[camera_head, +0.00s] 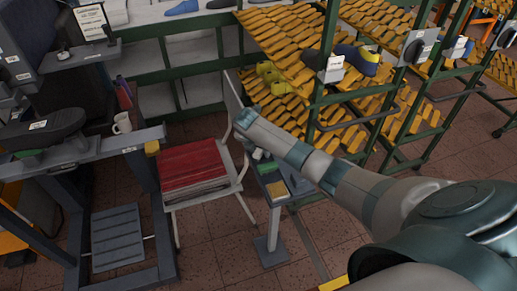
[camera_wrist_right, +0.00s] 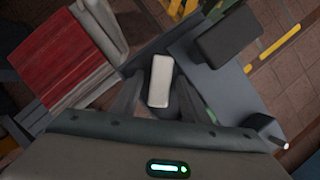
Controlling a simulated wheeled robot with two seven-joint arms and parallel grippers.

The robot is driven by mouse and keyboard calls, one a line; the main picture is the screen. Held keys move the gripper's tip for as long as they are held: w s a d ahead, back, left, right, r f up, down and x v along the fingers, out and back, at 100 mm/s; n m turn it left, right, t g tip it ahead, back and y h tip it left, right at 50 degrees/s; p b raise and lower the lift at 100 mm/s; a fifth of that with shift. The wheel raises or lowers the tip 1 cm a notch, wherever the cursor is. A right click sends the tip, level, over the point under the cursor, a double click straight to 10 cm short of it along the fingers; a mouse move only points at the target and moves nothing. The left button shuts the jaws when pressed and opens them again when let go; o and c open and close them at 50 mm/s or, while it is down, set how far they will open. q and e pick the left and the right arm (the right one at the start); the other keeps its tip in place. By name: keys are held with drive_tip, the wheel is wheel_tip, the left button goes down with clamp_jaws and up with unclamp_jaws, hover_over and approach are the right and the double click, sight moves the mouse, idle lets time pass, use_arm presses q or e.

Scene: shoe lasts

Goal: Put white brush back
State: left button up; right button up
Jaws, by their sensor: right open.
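The white brush (camera_wrist_right: 160,80) is a pale, rounded block in the right wrist view, at the top of a dark part. It lies between the two dark fingers of my right gripper (camera_wrist_right: 160,101), which is open, with a finger on each side. I cannot tell whether the fingers touch it. In the head view my right arm reaches from the lower right, and its gripper (camera_head: 247,138) is over the small grey stand (camera_head: 270,217) and largely hidden. A small pale shape there may be the brush. My left gripper is not in view.
A chair with a red striped seat (camera_head: 192,167) stands left of the stand. A dark block (camera_wrist_right: 228,36) lies on the stand beside the brush. Yellow slatted shoe racks (camera_head: 285,45) rise behind. A workbench with a white mug (camera_head: 122,124) is at left.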

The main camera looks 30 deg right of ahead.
drive_tip(key=shift+r, duration=0.15)
drive_tip(key=b+v, duration=0.2)
drive_tip(key=v, duration=1)
drive_tip(key=shift+s, duration=0.1)
idle(0.5)
